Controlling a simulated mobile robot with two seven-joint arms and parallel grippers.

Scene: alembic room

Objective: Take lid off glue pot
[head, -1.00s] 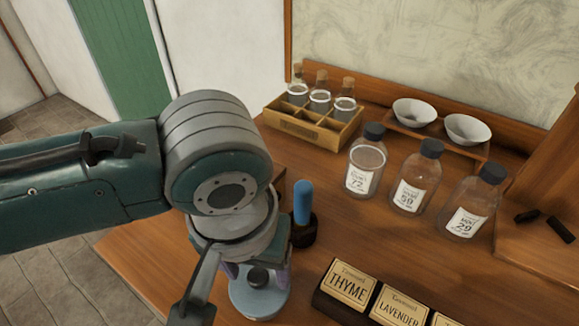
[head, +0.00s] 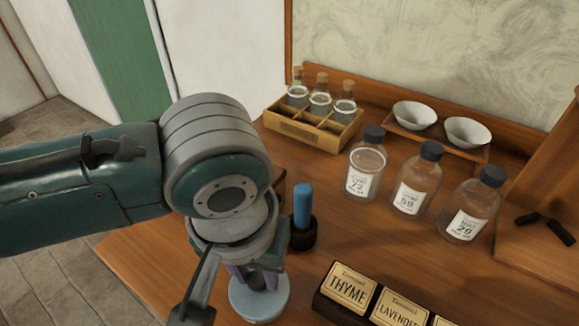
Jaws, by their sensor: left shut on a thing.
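The glue pot (head: 259,303) appears as a pale blue-grey round shape with a dark knob on top, near the bottom of the head view on the wooden table. My left gripper (head: 257,279) points down over it, its purple fingers on either side of the dark knob. It is shut on the lid by that knob. My wrist hides the back of the pot, and I cannot tell from this angle whether the lid is seated or raised. My right gripper is not in view.
A blue-handled tool in a dark round holder (head: 303,238) stands close right of my gripper. Labelled card blocks (head: 349,290) lie at the front. Three glass bottles (head: 415,180) stand right. A wooden vial rack (head: 313,133) and two white bowls (head: 415,114) are at the back.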

